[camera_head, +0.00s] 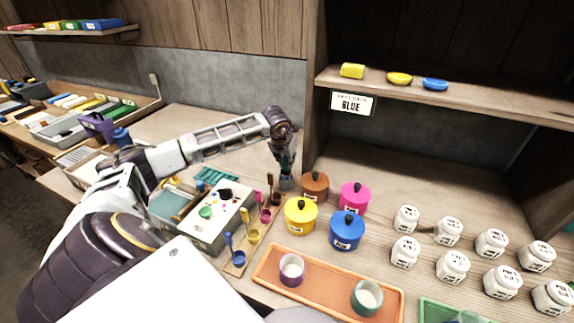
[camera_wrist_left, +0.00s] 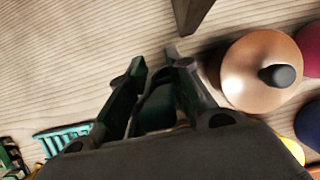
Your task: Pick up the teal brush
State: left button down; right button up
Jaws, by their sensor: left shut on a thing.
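My left gripper (camera_head: 287,172) is low over the worktop, left of the brown lidded pot (camera_head: 314,186). In the left wrist view the fingers (camera_wrist_left: 160,72) are closed around a dark teal thing (camera_wrist_left: 156,106), which I take to be the teal brush. Its lower end (camera_head: 286,183) seems to show as a grey-teal patch beneath the fingers in the head view. The fingers hide most of it, and I cannot tell whether it touches the worktop. My right gripper is not in view.
Yellow (camera_head: 300,216), blue (camera_head: 347,231) and pink (camera_head: 355,197) pots stand close to the right. Small cups with coloured scoops line a wooden strip (camera_head: 240,259) in front. A teal rack (camera_head: 215,176) lies to the left. An orange tray (camera_head: 328,287) holds two cups.

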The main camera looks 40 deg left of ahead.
pick_arm(q)
notch_tip(320, 180, up, 8)
jog(key=shift+r, duration=0.25)
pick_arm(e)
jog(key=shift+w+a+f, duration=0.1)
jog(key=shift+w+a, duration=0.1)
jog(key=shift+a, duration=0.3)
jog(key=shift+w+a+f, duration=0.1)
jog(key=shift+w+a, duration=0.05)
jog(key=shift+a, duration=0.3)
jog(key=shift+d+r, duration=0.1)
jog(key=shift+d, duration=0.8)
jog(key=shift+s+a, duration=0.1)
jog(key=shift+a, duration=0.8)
